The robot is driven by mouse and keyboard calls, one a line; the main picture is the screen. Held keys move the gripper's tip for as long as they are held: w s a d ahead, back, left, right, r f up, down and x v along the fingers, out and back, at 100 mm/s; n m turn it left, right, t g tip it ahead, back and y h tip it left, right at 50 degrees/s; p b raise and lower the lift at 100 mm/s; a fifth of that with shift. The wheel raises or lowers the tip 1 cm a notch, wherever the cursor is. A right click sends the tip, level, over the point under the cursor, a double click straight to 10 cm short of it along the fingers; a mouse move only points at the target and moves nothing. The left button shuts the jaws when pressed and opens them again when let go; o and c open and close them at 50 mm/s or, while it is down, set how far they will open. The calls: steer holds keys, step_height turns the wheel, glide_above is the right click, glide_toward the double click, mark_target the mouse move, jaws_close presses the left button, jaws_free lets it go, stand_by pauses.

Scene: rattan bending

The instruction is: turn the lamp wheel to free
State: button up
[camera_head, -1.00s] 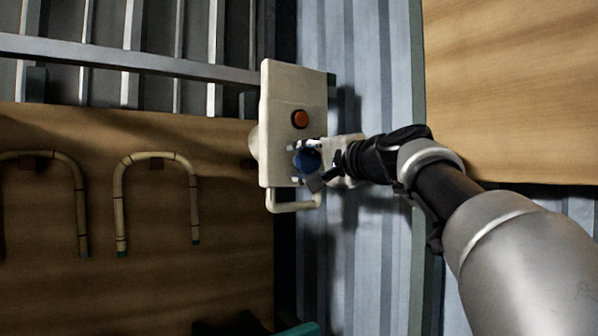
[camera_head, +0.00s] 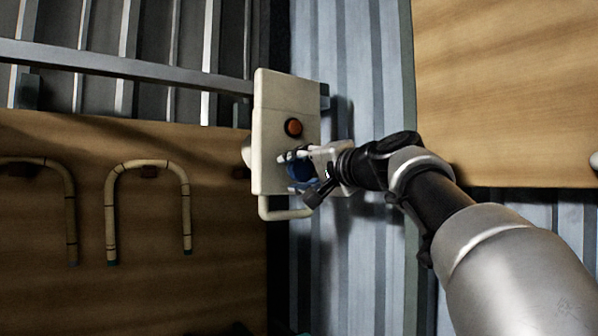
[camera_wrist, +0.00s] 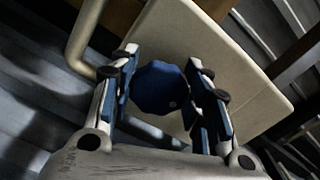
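The lamp wheel is a blue, many-sided knob (camera_head: 301,173) on the front of a cream control box, low on its face. My gripper (camera_head: 300,176) is at the wheel, with one finger above it and one below in the head view. In the wrist view the wheel (camera_wrist: 160,88) fills the space between the two fingers of my gripper (camera_wrist: 162,75), with a finger close along each side. I cannot tell whether the pads press on it. My fingers partly hide the wheel in the head view.
A red-orange button (camera_head: 293,127) sits on the control box (camera_head: 273,110) above the wheel. A cream pipe loop (camera_head: 285,213) hangs under the box. A metal rail (camera_head: 120,66) runs behind. Bent rattan pieces (camera_head: 148,164) hang at left; a wooden panel (camera_head: 505,90) is at right.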

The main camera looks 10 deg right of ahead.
steer(key=o, duration=0.4)
steer(key=shift+o, duration=0.2)
steer(key=shift+s, duration=0.1)
steer(key=v, duration=1.2)
steer(key=shift+a, duration=0.1)
